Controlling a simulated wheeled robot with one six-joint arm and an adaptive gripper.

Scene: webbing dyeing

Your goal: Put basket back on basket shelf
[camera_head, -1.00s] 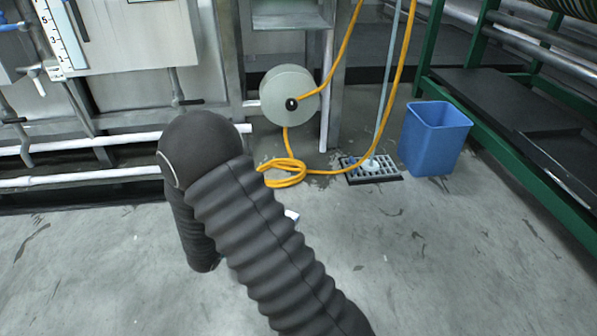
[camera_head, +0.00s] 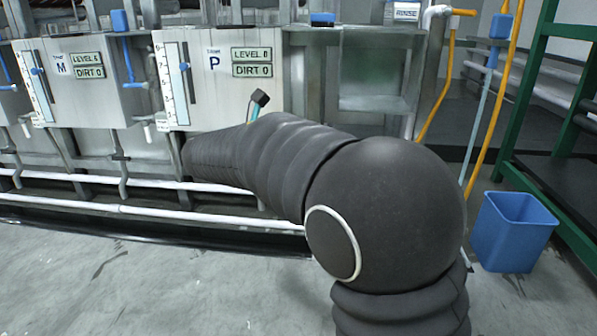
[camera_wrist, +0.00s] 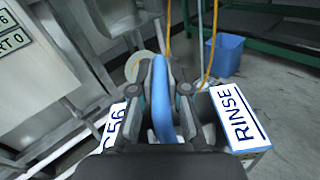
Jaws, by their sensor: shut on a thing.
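In the wrist view my gripper (camera_wrist: 158,98) is shut on a blue handle (camera_wrist: 161,105), which I take to be the basket's. The basket's body is mostly hidden below the fingers. I cannot make out the basket shelf.
Tank fronts marked M (camera_head: 75,75) and P (camera_head: 230,75) line the back, with white pipes below. A RINSE sign (camera_head: 405,12) is at the top. A blue bin (camera_head: 512,232) stands at the right beside a green frame (camera_head: 525,95). The floor at left is clear.

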